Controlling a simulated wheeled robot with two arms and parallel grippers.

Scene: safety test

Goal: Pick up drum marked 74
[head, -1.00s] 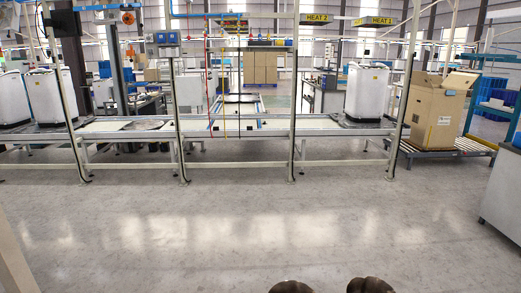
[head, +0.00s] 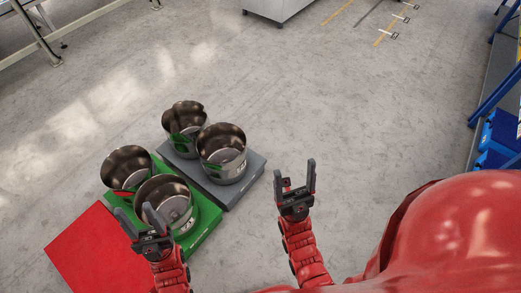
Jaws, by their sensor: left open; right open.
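Several open-topped shiny metal drums stand in pairs on low platforms in the head view. On the grey platform (head: 250,185) are a rear drum (head: 184,118) and a front drum (head: 228,170). On the green platform (head: 205,235) are a left drum (head: 125,160) and a front drum (head: 172,190). Small labels show on some drums, but I cannot read 74 on any. My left gripper (head: 133,212) is open and appears over the left edge of the front green-platform drum, hiding part of it. My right gripper (head: 295,172) is open and empty, over bare floor right of the grey platform.
A flat red platform (head: 90,255) lies bare at the lower left. A pale cabinet (head: 280,10) stands at the top and a conveyor frame leg (head: 35,35) at the upper left. Blue bins (head: 495,145) are at the right edge. The middle floor is clear.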

